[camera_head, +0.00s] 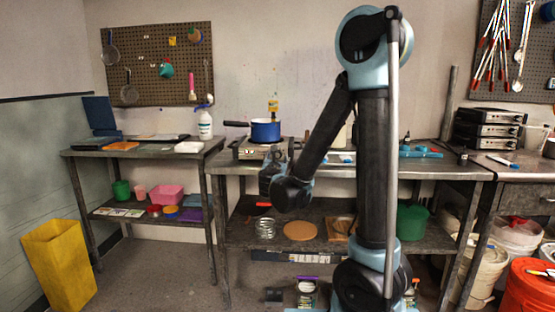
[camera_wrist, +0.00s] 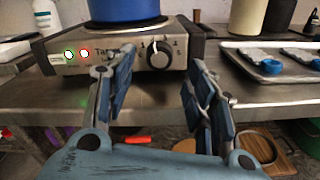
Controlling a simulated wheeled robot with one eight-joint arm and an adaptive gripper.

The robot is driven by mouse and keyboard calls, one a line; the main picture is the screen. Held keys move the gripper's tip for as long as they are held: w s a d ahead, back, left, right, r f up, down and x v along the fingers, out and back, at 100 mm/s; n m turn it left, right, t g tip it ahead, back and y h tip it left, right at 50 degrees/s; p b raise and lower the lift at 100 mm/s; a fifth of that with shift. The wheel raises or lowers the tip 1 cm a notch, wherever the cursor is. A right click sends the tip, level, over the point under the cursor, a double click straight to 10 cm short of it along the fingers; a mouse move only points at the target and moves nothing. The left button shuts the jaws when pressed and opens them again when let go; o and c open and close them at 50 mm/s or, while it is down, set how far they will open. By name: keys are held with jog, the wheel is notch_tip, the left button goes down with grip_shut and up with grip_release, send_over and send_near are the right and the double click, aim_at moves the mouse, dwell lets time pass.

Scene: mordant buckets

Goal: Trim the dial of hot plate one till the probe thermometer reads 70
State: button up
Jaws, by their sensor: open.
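The hot plate (camera_head: 244,153) stands on the middle bench with a blue pot (camera_head: 265,131) on top. In the wrist view, its steel front panel (camera_wrist: 110,65) has a green light, a red light and a black dial (camera_wrist: 158,54). The dial's white mark points roughly up. My gripper (camera_wrist: 160,68) is open in front of the panel, its fingers low on either side of the dial, with no clear contact. A yellow device (camera_head: 273,106), perhaps the probe thermometer, shows above the pot; its reading is too small to tell. The pot also shows in the wrist view (camera_wrist: 122,10).
A metal tray (camera_wrist: 270,62) with blue-and-white items lies right of the hot plate. A dark bottle (camera_wrist: 279,16) and a pale cylinder (camera_wrist: 246,16) stand behind. The lower shelf holds a wire coil (camera_head: 265,228) and a round board (camera_head: 300,231).

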aim_at(278, 155)
jog(key=shift+w+d, duration=0.1)
jog(key=shift+w, duration=2.65)
jog(key=c, duration=1.1)
